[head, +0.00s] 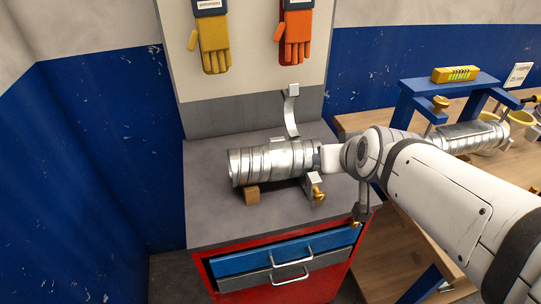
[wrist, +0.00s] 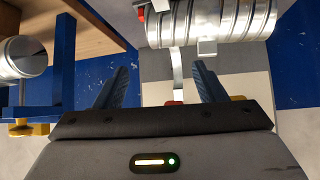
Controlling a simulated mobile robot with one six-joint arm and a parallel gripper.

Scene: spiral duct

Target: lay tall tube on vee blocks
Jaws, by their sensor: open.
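A silver ribbed tube (head: 270,162) lies on its side on the grey cabinet top. Near its left end, a small brown block (head: 252,194) sits under it. Near its right end is a grey block with a brass knob (head: 317,192). Whether the tube touches both blocks is unclear. My gripper (wrist: 160,67) is open and empty, its dark blue fingers spread. In the wrist view the tube (wrist: 225,20) is just beyond the fingertips, apart from them. In the head view my wrist covers the area by the tube's right end, and the fingertips are hidden.
A second silver tube (head: 468,137) lies on the wooden bench (head: 400,122) under a blue frame (head: 448,86). A curved metal strap (head: 291,117) rises behind the cabinet tube. Yellow and orange gloves (head: 213,45) hang on the back panel. The cabinet's front left top is clear.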

